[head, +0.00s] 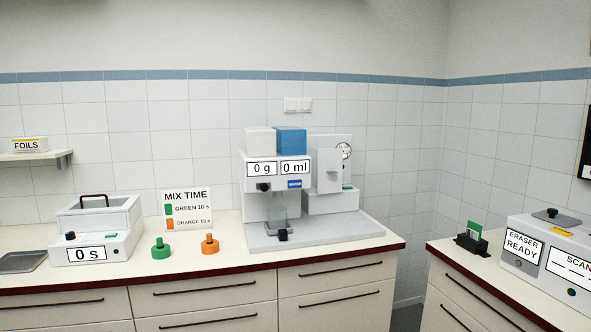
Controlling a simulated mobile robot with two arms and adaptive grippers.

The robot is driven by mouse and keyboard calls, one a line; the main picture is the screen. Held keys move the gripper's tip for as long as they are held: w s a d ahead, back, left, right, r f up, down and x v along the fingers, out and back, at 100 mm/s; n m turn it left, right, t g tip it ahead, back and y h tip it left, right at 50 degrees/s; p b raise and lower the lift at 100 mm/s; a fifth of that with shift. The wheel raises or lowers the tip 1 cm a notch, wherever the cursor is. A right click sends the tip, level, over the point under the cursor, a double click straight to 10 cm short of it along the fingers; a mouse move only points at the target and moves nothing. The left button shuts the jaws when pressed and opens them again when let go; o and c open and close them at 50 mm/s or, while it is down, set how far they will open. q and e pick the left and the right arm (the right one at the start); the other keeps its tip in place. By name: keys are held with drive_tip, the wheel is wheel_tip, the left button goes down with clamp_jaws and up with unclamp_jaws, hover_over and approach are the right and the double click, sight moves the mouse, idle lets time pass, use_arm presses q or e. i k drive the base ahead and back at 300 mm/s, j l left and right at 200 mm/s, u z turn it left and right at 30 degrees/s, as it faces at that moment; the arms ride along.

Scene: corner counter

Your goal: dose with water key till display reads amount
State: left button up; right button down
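A white dosing machine (257,206) stands on the counter in the middle of the head view. Its left display (261,169) reads 0 g and its right display (295,167) reads 0 ml. A blue key (295,184) sits below the 0 ml display; its lettering is too small to read surely. A black knob (263,187) is below the 0 g display. A white box (259,140) and a blue box (290,140) sit on top. A small grey vessel (279,205) with a black knob (283,235) stands below. Neither gripper is in view.
A device (95,244) reading 0 s stands at left. Green (161,249) and orange (210,244) capped pieces stand before the MIX TIME sign (187,209). A press-like unit (331,175) adjoins the machine. An ERASER READY device (523,246) is on the right counter, across a gap.

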sight(297, 183)
drive_tip(key=i+j+z, duration=0.1)
drive_tip(key=i+j, duration=0.15)
drive_tip(key=i+j+z, duration=0.1)
drive_tip(key=j, duration=0.3)
drive_tip(key=i+j+z, duration=0.1)
drive_tip(key=i+j, duration=0.25)
drive_tip(key=i+j+z, duration=0.1)
drive_tip(key=j, duration=0.3)
drive_tip(key=i+j+z, duration=0.1)
drive_tip(key=i+j, duration=0.15)
drive_tip(key=j, duration=0.15)
drive_tip(key=i+j, duration=0.2)
drive_tip(key=j, duration=0.2)
drive_tip(key=i+j+z, duration=0.15)
drive_tip(key=j, duration=0.25)
drive_tip(key=i+j+z, duration=0.1)
drive_tip(key=j, duration=0.35)
drive_tip(key=i, duration=0.1)
